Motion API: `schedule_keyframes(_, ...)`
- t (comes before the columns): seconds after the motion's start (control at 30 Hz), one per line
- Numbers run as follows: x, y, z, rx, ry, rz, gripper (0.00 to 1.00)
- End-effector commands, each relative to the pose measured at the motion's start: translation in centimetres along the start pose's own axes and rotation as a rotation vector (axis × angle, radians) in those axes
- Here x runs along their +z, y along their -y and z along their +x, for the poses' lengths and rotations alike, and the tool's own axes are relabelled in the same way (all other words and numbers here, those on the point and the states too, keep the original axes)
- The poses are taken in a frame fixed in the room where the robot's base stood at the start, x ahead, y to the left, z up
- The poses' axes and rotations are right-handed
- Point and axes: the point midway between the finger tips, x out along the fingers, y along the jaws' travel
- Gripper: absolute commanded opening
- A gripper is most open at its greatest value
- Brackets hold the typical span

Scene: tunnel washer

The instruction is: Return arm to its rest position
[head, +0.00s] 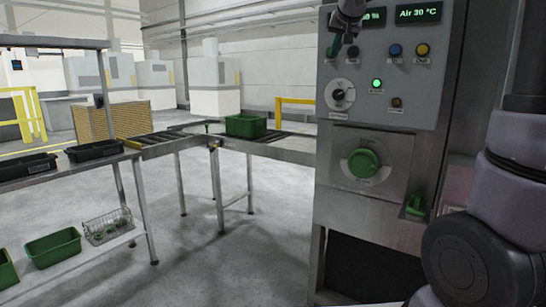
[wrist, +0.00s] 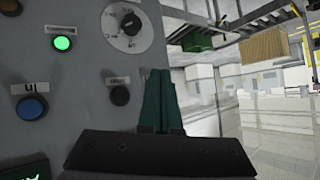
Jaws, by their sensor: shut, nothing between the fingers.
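My gripper (head: 335,46) is at the upper left edge of the grey control panel (head: 383,110) in the head view. In the wrist view its green fingers (wrist: 159,98) are together with nothing between them. They point along the panel face, close to a dark button (wrist: 120,96); I cannot tell whether they touch it. A lit green button (head: 377,83) and a rotary dial (head: 339,95) are on the panel. The green lamp also shows in the wrist view (wrist: 62,43). My arm runs down the right side of the head view.
Below the panel is a large green round knob (head: 363,162). A green bin (head: 246,125) stands on the roller conveyor. Black trays (head: 94,151) are on a steel table at left, with green bins (head: 53,247) on its lower shelf. The floor between is clear.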

Motion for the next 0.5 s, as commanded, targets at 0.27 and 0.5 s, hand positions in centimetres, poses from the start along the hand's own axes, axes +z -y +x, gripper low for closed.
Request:
schedule_keyframes(0.27, 13.7, -8.0, -11.1, 0.031, 0.211, 0.103, 0.00)
schedule_keyframes(0.5, 25.2, -10.6, -16.7, -0.005, 0.356, 0.168, 0.00)
